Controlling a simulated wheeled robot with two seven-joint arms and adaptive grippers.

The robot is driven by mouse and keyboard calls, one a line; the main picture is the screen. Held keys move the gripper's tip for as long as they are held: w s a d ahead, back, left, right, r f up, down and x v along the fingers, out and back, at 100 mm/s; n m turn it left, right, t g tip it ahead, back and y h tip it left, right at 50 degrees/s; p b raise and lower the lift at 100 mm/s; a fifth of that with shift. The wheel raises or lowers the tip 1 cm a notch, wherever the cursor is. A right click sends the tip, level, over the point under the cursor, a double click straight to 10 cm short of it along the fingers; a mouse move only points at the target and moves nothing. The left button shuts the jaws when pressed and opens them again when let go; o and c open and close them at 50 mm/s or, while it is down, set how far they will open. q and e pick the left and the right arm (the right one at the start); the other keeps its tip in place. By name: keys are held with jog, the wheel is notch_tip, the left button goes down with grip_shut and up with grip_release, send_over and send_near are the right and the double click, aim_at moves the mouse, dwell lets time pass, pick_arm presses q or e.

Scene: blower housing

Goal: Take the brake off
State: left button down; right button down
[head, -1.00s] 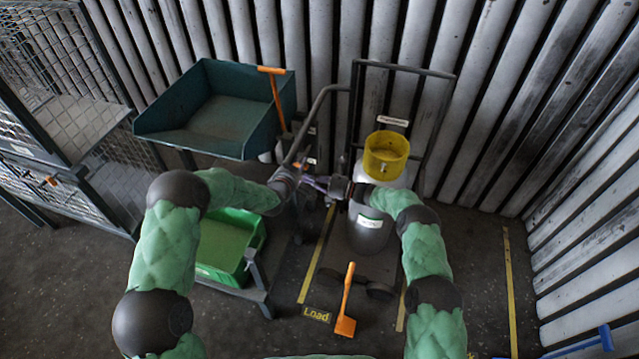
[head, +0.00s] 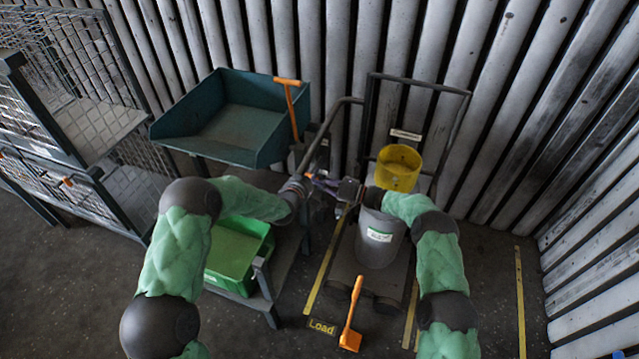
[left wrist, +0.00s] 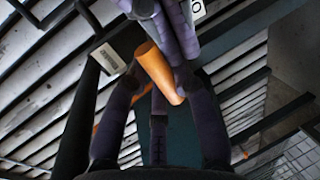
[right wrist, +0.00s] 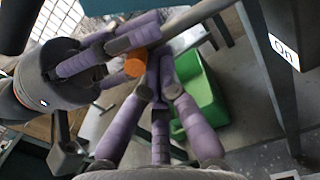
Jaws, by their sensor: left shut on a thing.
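An orange cylindrical grip, which looks like a lever end, lies between the fingers of my left gripper (left wrist: 160,115) in the left wrist view, where the orange grip (left wrist: 160,72) is plain. In the head view my left gripper (head: 311,181) is beside the bent grey tube of the equipment, shut on the grip. The grip's end (right wrist: 136,67) also shows in the right wrist view. My right gripper (right wrist: 152,92) is close against the left one, its fingers drawn near each other; whether they hold anything is unclear. A white ON label (right wrist: 283,50) is on a grey post nearby.
A teal tray (head: 225,125) with an orange-handled tool stands behind. A green bin (head: 235,262) sits below left. A grey bucket (head: 380,240) and a yellow bucket (head: 399,167) are at right.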

pick_arm(q)
jog(key=shift+f, duration=0.1)
pick_arm(e)
jog(key=shift+r, duration=0.35)
pick_arm(q)
jog(key=c, duration=1.3)
grip_release()
jog(key=o, duration=0.3)
jog(key=shift+f, duration=0.25)
jog(key=shift+d, duration=0.1)
pick_arm(e)
jog(key=shift+w, duration=0.15)
pick_arm(q)
jog(key=shift+s, duration=0.15)
pick_arm(e)
jog(key=shift+f, duration=0.1)
